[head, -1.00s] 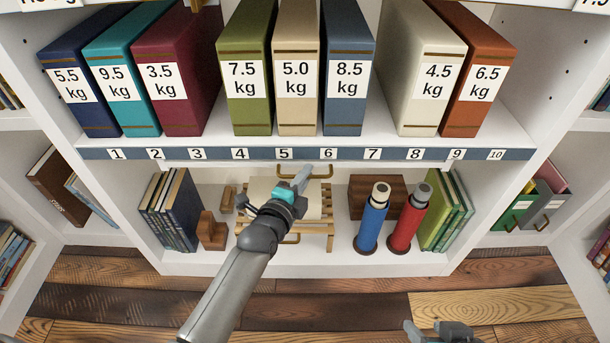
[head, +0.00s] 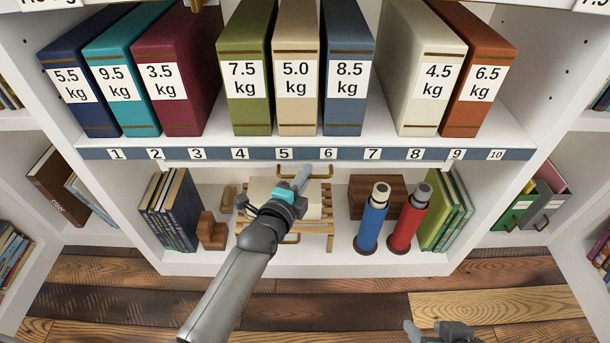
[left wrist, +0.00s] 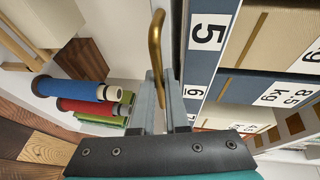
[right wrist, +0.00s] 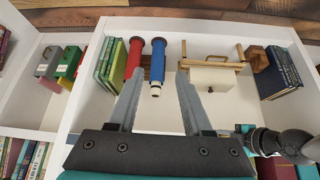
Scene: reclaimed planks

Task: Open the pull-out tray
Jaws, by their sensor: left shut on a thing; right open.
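The pull-out tray shows as a thin white front (head: 400,167) under the numbered shelf edge. Its brass handle (head: 320,176) sits below label 5. My left gripper (head: 303,178) reaches up to this handle and is shut on it. In the left wrist view the brass handle (left wrist: 155,42) runs down between the two grey fingers (left wrist: 162,95). The tray front lies close under the shelf edge; its inside is hidden. My right gripper (head: 440,330) is at the bottom edge of the head view, away from the tray; in the right wrist view its fingers (right wrist: 157,85) are open and empty.
Weight-marked binders, such as the green one (head: 245,70), stand on the shelf above. Below are a slatted wooden rack (head: 318,228) with a cream block, a blue cylinder (head: 372,222), a red cylinder (head: 408,220), a wooden box (head: 362,190) and books (head: 180,215). The plank floor in front is clear.

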